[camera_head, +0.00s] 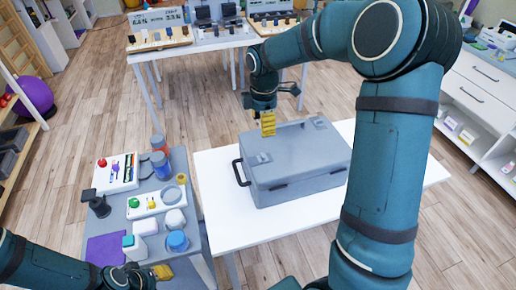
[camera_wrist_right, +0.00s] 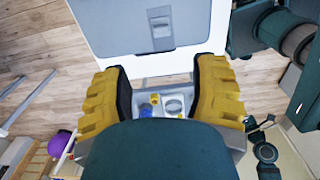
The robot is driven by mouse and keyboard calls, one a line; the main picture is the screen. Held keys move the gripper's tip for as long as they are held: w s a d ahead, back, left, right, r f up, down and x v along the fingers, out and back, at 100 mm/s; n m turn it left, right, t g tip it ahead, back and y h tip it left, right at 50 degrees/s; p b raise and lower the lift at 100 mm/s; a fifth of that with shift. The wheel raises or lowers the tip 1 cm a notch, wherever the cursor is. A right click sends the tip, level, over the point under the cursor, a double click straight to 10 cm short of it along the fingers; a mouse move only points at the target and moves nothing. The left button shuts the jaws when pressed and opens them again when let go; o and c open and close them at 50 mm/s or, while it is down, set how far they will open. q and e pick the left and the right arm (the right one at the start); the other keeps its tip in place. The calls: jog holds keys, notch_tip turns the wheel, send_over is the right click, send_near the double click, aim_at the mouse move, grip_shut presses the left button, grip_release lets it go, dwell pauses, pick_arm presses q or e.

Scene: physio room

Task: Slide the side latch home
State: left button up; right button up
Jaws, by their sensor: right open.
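A grey case (camera_head: 300,160) lies closed on a white table (camera_head: 223,168), with a dark handle on its left side. Small fittings sit at its lid edges, one at the near left (camera_head: 263,157) and one at the far right (camera_head: 319,122); which is the side latch I cannot tell. My right gripper (camera_head: 267,122) is above the case's far left edge, apart from it. In the right wrist view its yellow fingers (camera_wrist_right: 162,95) are spread and empty, with the grey case (camera_wrist_right: 125,28) beyond them. My left gripper (camera_head: 158,272) is low at the left; its jaws are unclear.
A grey side table (camera_head: 115,215) at the left holds bottles, jars, a purple cloth and small control boxes. A display table (camera_head: 200,42) stands at the back. White drawers (camera_head: 485,82) are at the right. A purple ball (camera_head: 36,95) lies far left.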

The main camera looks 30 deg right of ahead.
aim_at(263, 155)
notch_tip(263, 155, down, 13)
jog(key=shift+s+f+b, duration=0.1)
jog(key=shift+f+b, duration=0.05)
jog(key=shift+b, duration=0.5)
